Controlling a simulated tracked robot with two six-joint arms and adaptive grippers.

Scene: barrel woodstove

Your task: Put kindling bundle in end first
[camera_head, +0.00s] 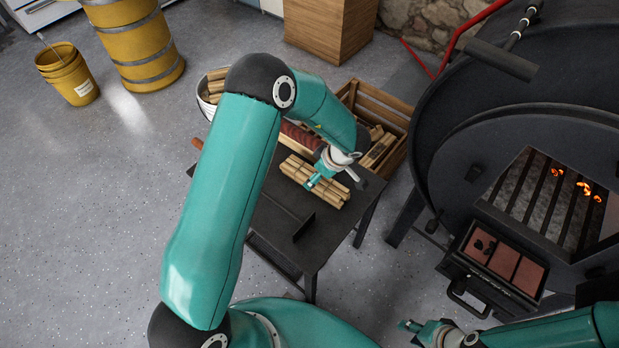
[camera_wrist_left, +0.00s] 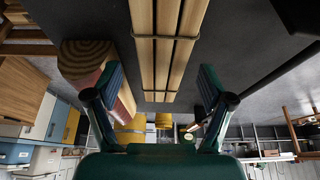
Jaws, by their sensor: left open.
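The kindling bundle (camera_head: 320,182), tan sticks bound with thin ties, lies on a dark metal table (camera_head: 285,236). My left gripper (camera_head: 327,181) is over the middle of the bundle, open, with its fingers toward the bundle's sides. In the left wrist view the bundle (camera_wrist_left: 166,45) runs between the two spread fingers; I cannot tell whether they touch it. The dark barrel stove (camera_head: 450,125) stands at the right, its opening (camera_head: 545,195) showing a grate and small flames. My right gripper (camera_head: 410,332) is at the bottom right, apart from everything; its jaw gap is unclear.
A brick-lined hatch with a handle (camera_head: 498,262) hangs below the stove opening. A wooden crate (camera_head: 392,112) holds wood behind the table, with a white bucket (camera_head: 206,95) beside it.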

